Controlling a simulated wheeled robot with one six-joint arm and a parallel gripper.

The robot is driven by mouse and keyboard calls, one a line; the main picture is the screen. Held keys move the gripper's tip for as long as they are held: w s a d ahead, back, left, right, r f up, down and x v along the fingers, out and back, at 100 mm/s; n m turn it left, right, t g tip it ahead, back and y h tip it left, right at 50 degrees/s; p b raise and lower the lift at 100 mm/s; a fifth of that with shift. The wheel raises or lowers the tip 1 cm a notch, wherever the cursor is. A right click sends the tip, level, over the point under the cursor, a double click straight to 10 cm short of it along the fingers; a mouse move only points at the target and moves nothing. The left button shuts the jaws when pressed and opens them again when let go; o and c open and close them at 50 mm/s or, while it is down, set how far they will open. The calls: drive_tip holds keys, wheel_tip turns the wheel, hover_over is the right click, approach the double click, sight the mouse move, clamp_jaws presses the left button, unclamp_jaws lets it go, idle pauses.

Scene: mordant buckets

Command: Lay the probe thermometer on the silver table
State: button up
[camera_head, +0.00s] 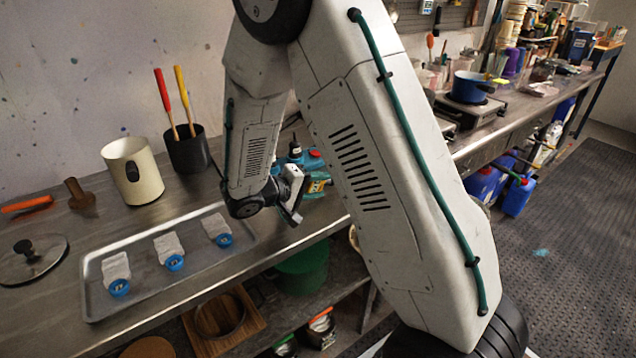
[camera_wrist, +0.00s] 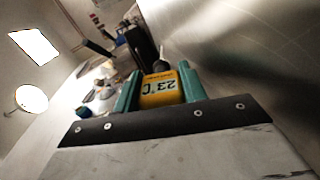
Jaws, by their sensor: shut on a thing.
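I cannot tell whether the thermometer touches the metal. Its dark probe end points away from the wrist camera. Brushed metal (camera_wrist: 235,35) fills the right of the wrist view.
A metal tray (camera_head: 90,270) holds several white cloth bundles with blue tags. Bottles stand behind my gripper.

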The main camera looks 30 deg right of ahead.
drive_tip(key=o, duration=1.1)
drive_tip(key=shift+c, duration=0.2)
drive_tip(key=v, duration=0.7)
drive_tip(key=shift+a+r, duration=0.25)
drive_tip(key=shift+a, duration=0.1)
